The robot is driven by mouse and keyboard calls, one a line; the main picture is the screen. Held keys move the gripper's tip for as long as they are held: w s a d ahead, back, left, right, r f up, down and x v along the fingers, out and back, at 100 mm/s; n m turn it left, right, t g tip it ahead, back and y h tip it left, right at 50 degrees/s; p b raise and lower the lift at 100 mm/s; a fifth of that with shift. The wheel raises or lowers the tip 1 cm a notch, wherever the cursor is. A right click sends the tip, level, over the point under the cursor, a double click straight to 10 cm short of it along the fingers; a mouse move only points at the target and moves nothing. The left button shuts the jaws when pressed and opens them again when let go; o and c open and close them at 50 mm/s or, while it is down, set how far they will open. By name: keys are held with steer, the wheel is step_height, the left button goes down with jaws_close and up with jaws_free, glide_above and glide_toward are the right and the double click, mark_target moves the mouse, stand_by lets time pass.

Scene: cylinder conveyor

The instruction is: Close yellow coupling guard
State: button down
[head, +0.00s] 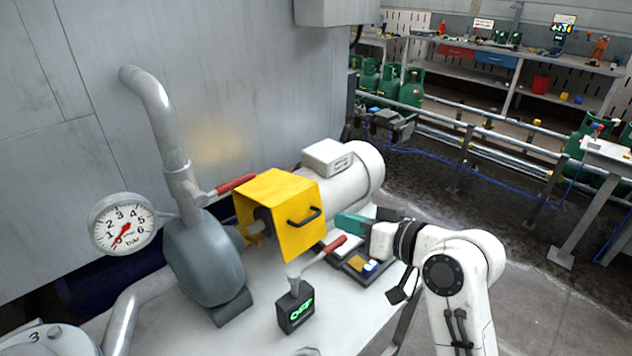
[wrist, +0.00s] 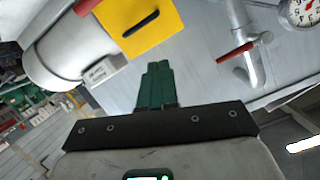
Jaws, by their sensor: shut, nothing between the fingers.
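The yellow coupling guard (head: 278,190) sits between the grey pump (head: 205,260) and the white motor (head: 350,175) in the head view. Its black handle (head: 304,217) is on the front panel. Its left side is open, and part of the dark coupling (head: 262,222) shows there. I cannot tell how far the guard is swung. It also shows at the top of the wrist view (wrist: 155,30). My gripper (head: 340,222) has green fingers, shut and empty. It is to the right of the guard and below the handle, apart from the handle in the wrist view (wrist: 158,65).
A red-handled valve (head: 323,250) stands in front of the guard, near a small black box with green lettering (head: 295,308). Another red lever (head: 235,184) is on the pipe behind. A pressure gauge (head: 123,225) is at left. A dark tray (head: 360,268) lies below my gripper.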

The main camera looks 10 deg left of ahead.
step_height(320, 180, up, 3)
steer(key=d+n+h+p, duration=0.1)
steer(key=n+p, duration=0.1)
steer(key=p, duration=0.1)
steer(key=n+h+p, duration=0.1)
steer(key=n+p, duration=0.1)
steer(key=p, duration=0.1)
glide_toward(285, 214)
steer(key=w+d+r, duration=0.2)
steer(key=w, duration=0.1)
steer(key=shift+g, duration=0.3)
steer(key=shift+w+a+f+p, duration=0.2)
steer(key=shift+w+a+f, duration=0.1)
steer(key=shift+f, duration=0.5)
steer(key=shift+w+a+f+p, duration=0.2)
steer(key=shift+a+f+p, duration=0.1)
steer(key=shift+f, duration=0.45)
steer(key=shift+w+a+f+p, duration=0.15)
steer(key=shift+w+a+f, duration=0.15)
steer(key=shift+f, duration=0.5)
step_height(285, 214, down, 3)
steer(key=b, duration=0.3)
steer(key=shift+s+f, duration=0.1)
